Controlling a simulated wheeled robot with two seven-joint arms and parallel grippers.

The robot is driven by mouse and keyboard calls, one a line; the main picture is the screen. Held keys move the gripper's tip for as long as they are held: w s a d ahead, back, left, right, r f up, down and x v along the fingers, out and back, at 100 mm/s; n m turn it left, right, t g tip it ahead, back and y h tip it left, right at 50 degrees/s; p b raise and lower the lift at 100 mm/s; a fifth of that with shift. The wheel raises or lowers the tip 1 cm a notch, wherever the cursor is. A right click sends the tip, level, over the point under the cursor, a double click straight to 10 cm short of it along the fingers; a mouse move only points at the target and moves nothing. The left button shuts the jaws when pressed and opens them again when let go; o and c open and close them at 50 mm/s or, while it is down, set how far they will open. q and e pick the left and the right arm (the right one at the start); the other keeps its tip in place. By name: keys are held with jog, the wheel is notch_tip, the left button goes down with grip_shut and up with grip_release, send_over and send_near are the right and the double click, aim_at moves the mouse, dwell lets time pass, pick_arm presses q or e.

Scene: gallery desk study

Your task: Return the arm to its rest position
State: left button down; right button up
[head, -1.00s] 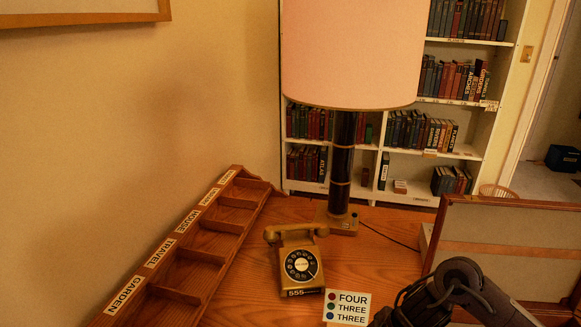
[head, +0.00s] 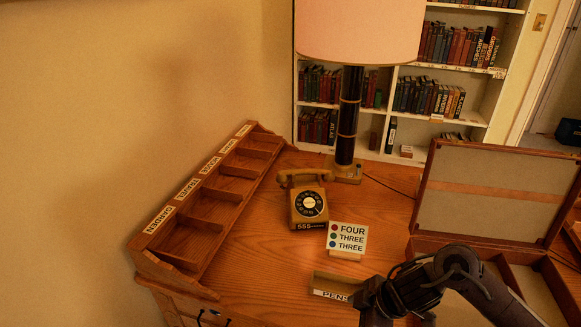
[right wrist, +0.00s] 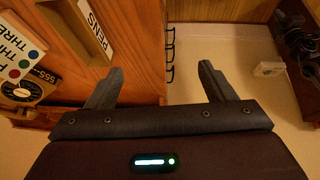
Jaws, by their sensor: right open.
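My right arm (head: 440,277) comes in at the lower right of the head view, over the front of the desk. Its gripper runs off the bottom edge there. In the right wrist view my right gripper (right wrist: 157,84) is open, with nothing between its two dark fingers. The fingers are beside the desk's front edge, with floor below and to the right. My left arm and gripper are not in view.
The wooden desk (head: 262,250) holds a PENS tray (head: 325,286), a number card (head: 347,238), a gold telephone (head: 308,205), a labelled wooden rack (head: 208,208), a lamp (head: 349,115) and an open case (head: 490,195). The arm is close to the tray and case.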

jog(key=a+r+m+t, duration=0.3)
jog(key=a+t, duration=0.2)
jog(key=a, duration=0.2)
jog(key=s+d+f+m+g+h, duration=0.3)
jog(key=s+d+m+g+h, duration=0.15)
jog(key=s+d+m, duration=0.75)
jog(key=s+f+n, duration=0.1)
jog(key=s+f, duration=0.1)
jog(key=f, duration=1.2)
jog(key=s+f+n, duration=0.1)
jog(key=s+f, duration=0.1)
jog(key=f, duration=1.3)
jog(key=s+d+f+g, duration=0.1)
jog(key=s+d+f, duration=0.1)
jog(key=s+f, duration=0.7)
jog(key=s+d+f+g, duration=0.1)
jog(key=s+d+f, duration=0.1)
jog(key=s+f, duration=0.6)
jog(key=shift+s+d+f, duration=0.15)
jog(key=shift+s+f, duration=0.25)
jog(key=shift+s, duration=0.75)
jog(key=shift+h, duration=0.25)
